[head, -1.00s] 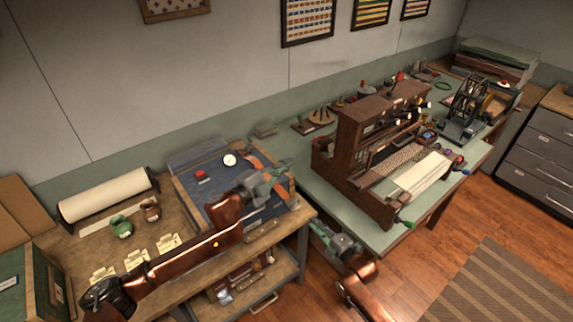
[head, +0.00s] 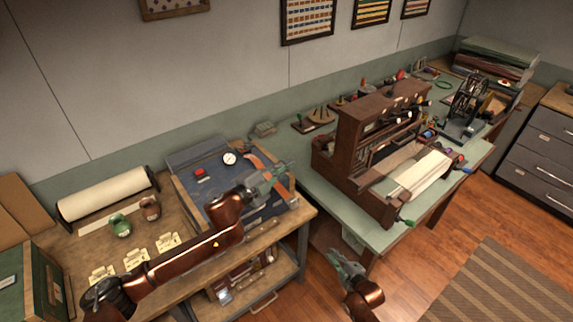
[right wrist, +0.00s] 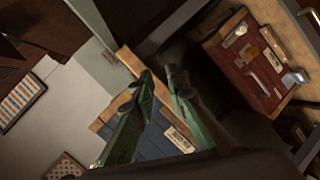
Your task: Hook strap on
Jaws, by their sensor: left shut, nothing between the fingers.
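An orange-brown strap-like strip (head: 268,160) lies along the right edge of the blue panel (head: 228,168) on the left bench; my left gripper partly covers the panel. I cannot make out a hook on it. My left gripper (head: 280,172) is shut and empty, above the panel's right part. My right gripper (head: 336,257) is low in front of the gap between the left bench and the green table. In the right wrist view its two green fingers (right wrist: 160,72) stand apart with nothing visible between them.
A wooden loom (head: 372,150) stands on the green table (head: 385,238). The left bench (head: 75,245) holds a paper roll (head: 108,194), two small jars and paper tags. Its lower shelf has a red-lined tray, also in the right wrist view (right wrist: 240,75).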

